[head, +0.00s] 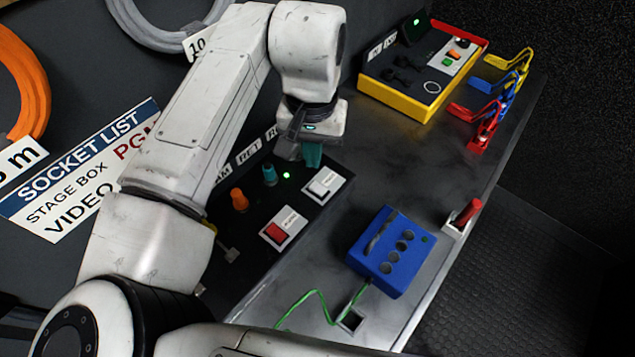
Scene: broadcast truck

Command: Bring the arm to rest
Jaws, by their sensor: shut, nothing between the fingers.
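My white arm rises from the lower left, bends at the upper middle and points down. My gripper (312,152) is at its end, over the back part of the black button panel (250,237). Its fingers are shut and hold nothing. A teal thing shows at the fingertips, and I cannot tell if it is part of the gripper or a knob behind it. On the panel are an orange knob (239,200), a teal knob (270,175), a lit green lamp (286,175), a red button (276,231) and a white button (324,182).
A blue box (391,251) with round holes sits on the grey bench (318,285), a green cable (316,293) beside it. A red lever (466,212) stands at the right edge. A yellow box (412,88) and coloured clips (489,112) are at the back. Bench between is clear.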

